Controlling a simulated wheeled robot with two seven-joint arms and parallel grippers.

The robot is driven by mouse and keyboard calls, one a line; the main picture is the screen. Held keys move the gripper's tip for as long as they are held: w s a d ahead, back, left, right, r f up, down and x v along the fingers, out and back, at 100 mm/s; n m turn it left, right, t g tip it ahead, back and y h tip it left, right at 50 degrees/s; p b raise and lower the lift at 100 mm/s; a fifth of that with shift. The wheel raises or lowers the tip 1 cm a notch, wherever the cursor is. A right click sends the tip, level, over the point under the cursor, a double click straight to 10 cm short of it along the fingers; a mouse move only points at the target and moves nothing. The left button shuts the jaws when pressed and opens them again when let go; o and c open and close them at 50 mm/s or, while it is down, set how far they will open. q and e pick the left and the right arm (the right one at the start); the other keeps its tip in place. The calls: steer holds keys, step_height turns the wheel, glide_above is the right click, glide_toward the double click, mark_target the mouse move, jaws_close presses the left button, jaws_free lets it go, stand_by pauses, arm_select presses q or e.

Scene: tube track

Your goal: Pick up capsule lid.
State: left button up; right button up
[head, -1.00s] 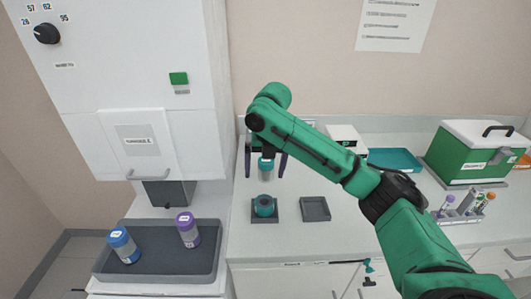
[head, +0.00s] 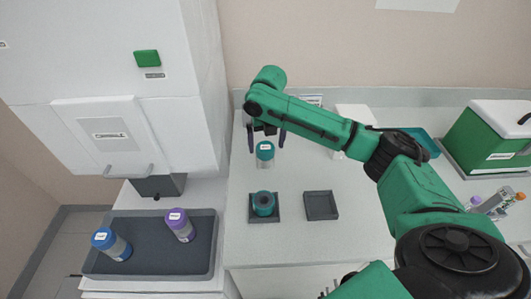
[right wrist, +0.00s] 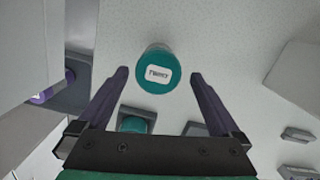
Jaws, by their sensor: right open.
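A capsule with a teal, labelled lid (head: 265,148) and a clear grey body stands on the white counter, behind a dark square holder. My right gripper (head: 266,146) is open and empty above it. In the right wrist view, the teal lid (right wrist: 156,76) appears between the two fingertips of my right gripper (right wrist: 159,75), with space on both sides. I cannot tell how far below the fingers it is. A round teal piece with a dark opening (head: 263,203) sits in the dark holder in front. My left gripper is not in view.
An empty dark square tray (head: 320,206) lies right of the holder. A dark tray (head: 150,258) at the left holds a blue-capped tube (head: 111,243) and a purple-capped tube (head: 180,225). A white cabinet (head: 105,80) stands left. A green-and-white box (head: 485,145) is at the right.

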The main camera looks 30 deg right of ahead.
steer(key=f, duration=0.1)
steer(key=f+p, duration=0.1)
steer(key=f, duration=0.1)
steer(key=f+p, duration=0.1)
steer(key=f, duration=0.1)
steer(key=shift+w+f, duration=0.1)
steer(key=shift+w, duration=0.3)
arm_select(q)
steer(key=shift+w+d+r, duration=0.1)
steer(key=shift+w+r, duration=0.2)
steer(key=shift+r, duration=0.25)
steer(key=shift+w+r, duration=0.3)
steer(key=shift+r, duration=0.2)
arm_select(e)
steer(key=shift+f, duration=0.1)
steer(key=c, duration=1.5)
arm_select(q)
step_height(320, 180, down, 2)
steer(key=b, duration=0.2)
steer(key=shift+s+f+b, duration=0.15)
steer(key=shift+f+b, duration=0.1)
steer(key=shift+b, duration=0.1)
arm_select(e)
step_height(320, 180, up, 20)
